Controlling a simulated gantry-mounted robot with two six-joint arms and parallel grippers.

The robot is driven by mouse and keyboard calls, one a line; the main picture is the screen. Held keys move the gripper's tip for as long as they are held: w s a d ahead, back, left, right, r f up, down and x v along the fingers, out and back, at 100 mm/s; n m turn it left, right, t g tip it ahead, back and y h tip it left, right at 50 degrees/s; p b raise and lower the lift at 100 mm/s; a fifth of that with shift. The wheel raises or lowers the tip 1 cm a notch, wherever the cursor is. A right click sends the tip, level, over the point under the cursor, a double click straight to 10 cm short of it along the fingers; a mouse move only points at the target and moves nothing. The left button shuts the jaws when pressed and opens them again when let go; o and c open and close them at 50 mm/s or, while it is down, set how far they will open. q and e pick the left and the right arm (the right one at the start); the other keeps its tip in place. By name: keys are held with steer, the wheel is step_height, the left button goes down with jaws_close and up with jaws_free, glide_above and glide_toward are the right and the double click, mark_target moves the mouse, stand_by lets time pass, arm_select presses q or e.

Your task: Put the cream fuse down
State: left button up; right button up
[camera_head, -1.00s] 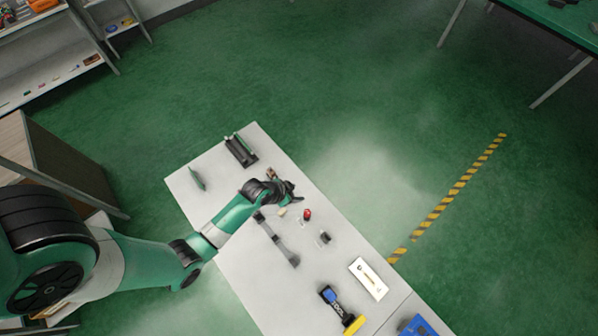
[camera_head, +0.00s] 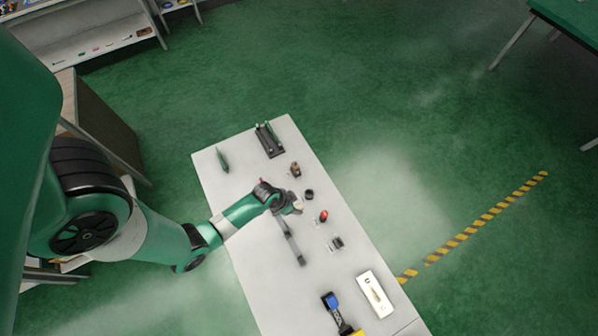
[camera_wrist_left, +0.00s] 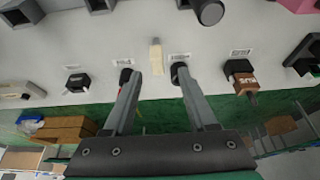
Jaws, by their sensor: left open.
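The cream fuse (camera_wrist_left: 155,60) shows in the left wrist view as a pale cylinder with a greyish end, in the gap between my fingertips and a little beyond them. Clear space shows on both sides of it. In the head view the cream fuse (camera_head: 298,205) is a small pale spot at the end of my left gripper (camera_head: 288,203). In the left wrist view my left gripper (camera_wrist_left: 153,82) has its two fingers spread and holds nothing. I cannot tell whether the fuse rests fully on the table. My right gripper is out of view.
The pale table (camera_head: 250,270) carries several fixtures. A red-topped one (camera_head: 323,216), a black round one (camera_head: 309,195) and a brown-black one (camera_head: 295,169) stand close to my gripper. A grey bar (camera_head: 292,245) lies nearby. A white panel (camera_head: 375,294) is farther down.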

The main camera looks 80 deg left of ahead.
mark_target(299, 208)
arm_select(q)
steer(key=b+x, duration=0.2)
steer(key=x, duration=0.2)
steer(key=shift+d+f, duration=0.2)
steer(key=shift+f, duration=0.1)
steer(key=shift+w+f, duration=0.15)
jaws_close()
